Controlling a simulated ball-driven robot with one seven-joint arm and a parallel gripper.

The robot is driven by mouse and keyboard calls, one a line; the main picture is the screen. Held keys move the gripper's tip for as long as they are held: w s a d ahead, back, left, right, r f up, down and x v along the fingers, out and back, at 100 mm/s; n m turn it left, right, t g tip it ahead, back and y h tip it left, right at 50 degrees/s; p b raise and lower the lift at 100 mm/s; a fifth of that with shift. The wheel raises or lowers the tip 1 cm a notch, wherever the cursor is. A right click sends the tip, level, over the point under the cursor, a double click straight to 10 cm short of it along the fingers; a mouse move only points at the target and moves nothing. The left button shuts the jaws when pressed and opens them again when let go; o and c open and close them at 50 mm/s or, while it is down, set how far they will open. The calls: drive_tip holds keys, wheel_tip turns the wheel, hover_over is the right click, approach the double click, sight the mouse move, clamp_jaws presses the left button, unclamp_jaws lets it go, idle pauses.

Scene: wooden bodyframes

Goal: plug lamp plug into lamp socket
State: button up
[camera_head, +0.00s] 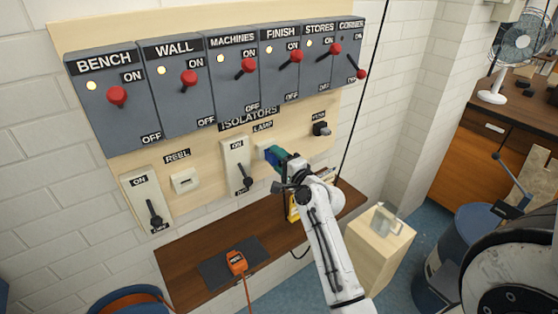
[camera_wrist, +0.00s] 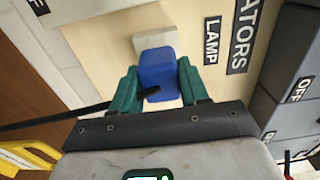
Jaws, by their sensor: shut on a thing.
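My gripper (camera_head: 274,155) is shut on the blue lamp plug (camera_wrist: 158,70), with a teal finger on each side of it in the wrist view. A black cable (camera_wrist: 95,107) runs from the plug to the left. The cream lamp socket (camera_wrist: 154,40) is on the board beside the "LAMP" label (camera_wrist: 211,40), directly beyond the plug. It also shows partly behind my gripper in the head view (camera_head: 262,147). The plug's front face is at or very close to the socket; its pins are hidden, so I cannot tell whether they are in.
Grey isolator boxes (camera_head: 180,95) with red levers line the board above. A lamp switch (camera_head: 239,165) is left of my gripper, and a black plug (camera_head: 321,128) is to the right. Below, a wooden shelf (camera_head: 190,274) holds an orange plug (camera_head: 236,262) on a dark mat.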

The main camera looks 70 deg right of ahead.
drive_tip(key=shift+w+d, duration=0.25)
drive_tip(key=shift+w, duration=0.2)
drive_tip(key=o, duration=1.2)
drive_tip(key=shift+o, duration=0.2)
drive_tip(key=shift+s+a, duration=0.1)
drive_tip(key=shift+s+a+f, duration=0.1)
drive_tip(key=shift+s+a, duration=0.05)
drive_tip(key=shift+s, duration=0.1)
drive_tip(key=b+v, duration=0.2)
drive_tip(key=v, duration=0.8)
